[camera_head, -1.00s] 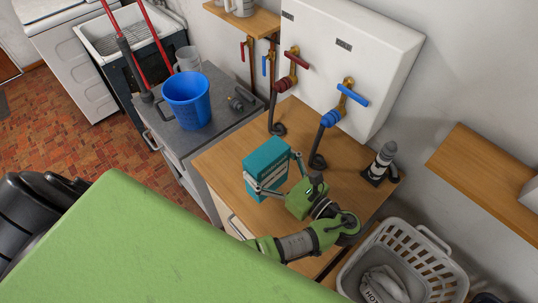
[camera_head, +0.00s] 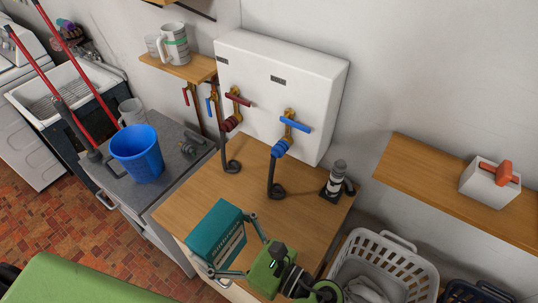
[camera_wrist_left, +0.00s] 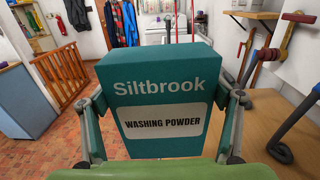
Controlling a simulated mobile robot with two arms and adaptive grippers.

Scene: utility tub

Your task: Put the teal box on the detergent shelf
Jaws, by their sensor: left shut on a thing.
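The teal box (camera_head: 212,228), labelled Siltbrook washing powder in the left wrist view (camera_wrist_left: 155,98), is in my left gripper (camera_head: 229,246). The gripper's two fingers press on opposite sides of the box. The box is tilted in the head view and overlaps the front edge of the wooden counter (camera_head: 200,190); it looks held above it. A wooden wall shelf (camera_head: 430,190) is at the right, and a smaller wooden shelf (camera_head: 185,70) is at the upper left. No label shows which is the detergent shelf. My right gripper is not in view.
A white box with a red object (camera_head: 490,183) stands on the right shelf, whose left part is bare. Taps with hoses (camera_head: 285,150), a lighthouse figure (camera_head: 335,180), a blue bucket (camera_head: 137,155) and a laundry basket (camera_head: 385,262) are nearby.

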